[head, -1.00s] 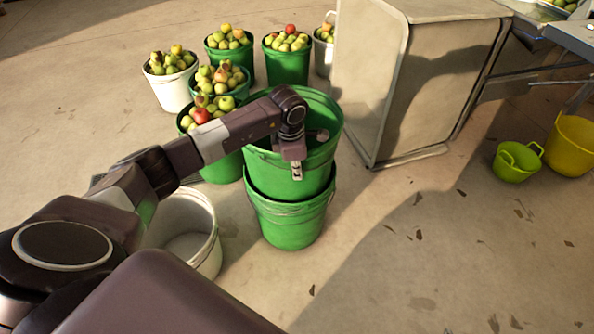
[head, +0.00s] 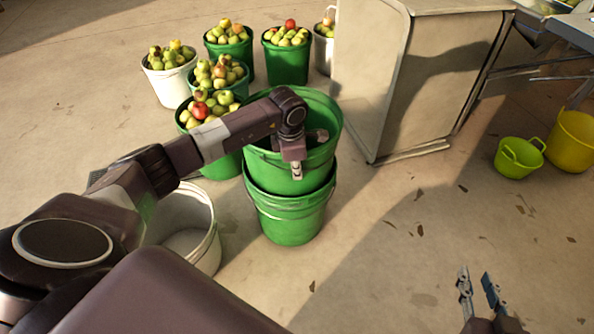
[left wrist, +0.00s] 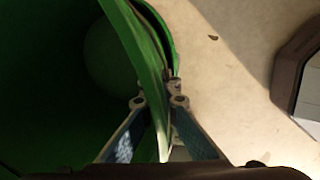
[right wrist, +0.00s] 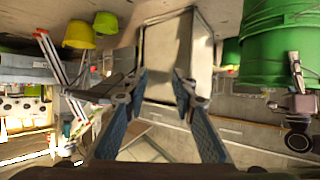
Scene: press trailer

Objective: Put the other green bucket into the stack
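Two green buckets form a stack on the floor. The upper green bucket (head: 262,164) sits partly inside the lower green bucket (head: 290,222). My left gripper (head: 297,170) is at the upper bucket's near rim. In the left wrist view, its fingers (left wrist: 160,103) are on both sides of the green rim (left wrist: 150,60), closed onto it. The upper bucket's inside looks empty where it shows. My right gripper (head: 478,290) has come into the head view at the lower right, well apart from the stack. Its fingers are spread and empty in the right wrist view (right wrist: 160,85).
Green and white buckets full of apples (head: 228,45) stand behind the stack. An empty white bucket (head: 207,250) is left of it, partly behind my left arm. A big pale box (head: 430,80) stands at right.

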